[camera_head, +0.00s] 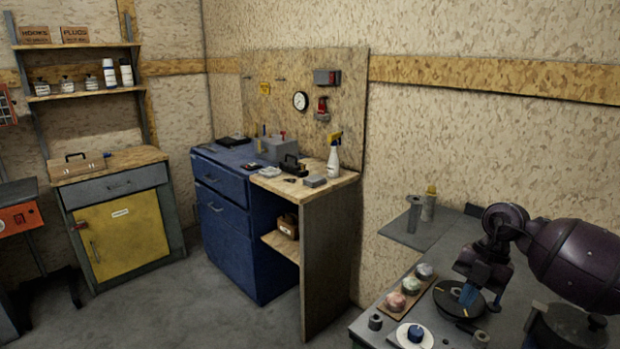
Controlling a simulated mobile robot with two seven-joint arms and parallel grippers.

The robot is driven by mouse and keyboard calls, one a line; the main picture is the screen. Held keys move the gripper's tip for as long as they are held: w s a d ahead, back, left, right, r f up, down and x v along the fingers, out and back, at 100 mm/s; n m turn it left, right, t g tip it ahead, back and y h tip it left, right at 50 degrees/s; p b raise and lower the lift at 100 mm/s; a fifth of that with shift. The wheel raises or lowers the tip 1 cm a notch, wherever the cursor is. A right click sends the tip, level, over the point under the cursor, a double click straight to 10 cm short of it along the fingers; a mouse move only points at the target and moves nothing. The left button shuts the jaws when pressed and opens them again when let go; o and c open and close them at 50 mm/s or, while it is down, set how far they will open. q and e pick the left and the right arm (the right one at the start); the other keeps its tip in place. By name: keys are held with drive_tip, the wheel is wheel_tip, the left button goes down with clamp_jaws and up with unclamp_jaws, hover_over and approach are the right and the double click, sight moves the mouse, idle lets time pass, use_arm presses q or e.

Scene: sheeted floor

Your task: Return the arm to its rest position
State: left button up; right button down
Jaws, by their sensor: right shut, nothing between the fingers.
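My right arm (575,255) comes in from the right edge, dark purple, and bends down over the grey work surface at the lower right. My right gripper (470,293) points down over a dark round disc (447,299) with an orange mark on it. The gripper is shut and holds nothing. A small blue patch shows at its fingertips; whether the tips touch the disc I cannot tell. My left gripper is not in view.
Beside the disc lies a wooden tray (387,311) with several coloured round pieces. A white disc with a blue knob (416,333) stands in front. A grey cylinder (428,208) stands behind. A blue cabinet (225,235) and yellow-door cabinet (125,238) stand farther left; floor between is clear.

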drive_tip(key=s+a+r+m+t+y, duration=0.1)
drive_tip(key=s+a+m+t+y, duration=0.15)
drive_tip(key=a+t+y, duration=0.5)
drive_tip(key=s+a+r+m+t+y, duration=0.1)
drive_tip(key=a+r+m+t+y, duration=0.3)
drive_tip(key=a, duration=0.7)
drive_tip(key=s+d+f+m+t+h, duration=0.6)
drive_tip(key=d+f+m+h, duration=0.55)
drive_tip(key=m+h, duration=0.55)
drive_tip(key=s+f+m+g, duration=0.1)
drive_tip(key=s+f+g, duration=0.25)
drive_tip(key=s, duration=0.35)
drive_tip(key=s+f+m+g, duration=0.1)
drive_tip(key=s+f+g, duration=0.1)
drive_tip(key=s+g, duration=0.4)
drive_tip(key=s+f+m+g, duration=0.1)
drive_tip(key=s+f+g, duration=0.2)
drive_tip(key=s, duration=0.6)
drive_tip(key=w+f+t+y, duration=0.1)
drive_tip(key=w+f+t, duration=0.6)
drive_tip(key=f, duration=0.3)
drive_tip(key=shift+w+f+n+t, duration=0.2)
drive_tip(key=shift+w+n+t, duration=0.1)
drive_tip(key=shift+n+t, duration=0.1)
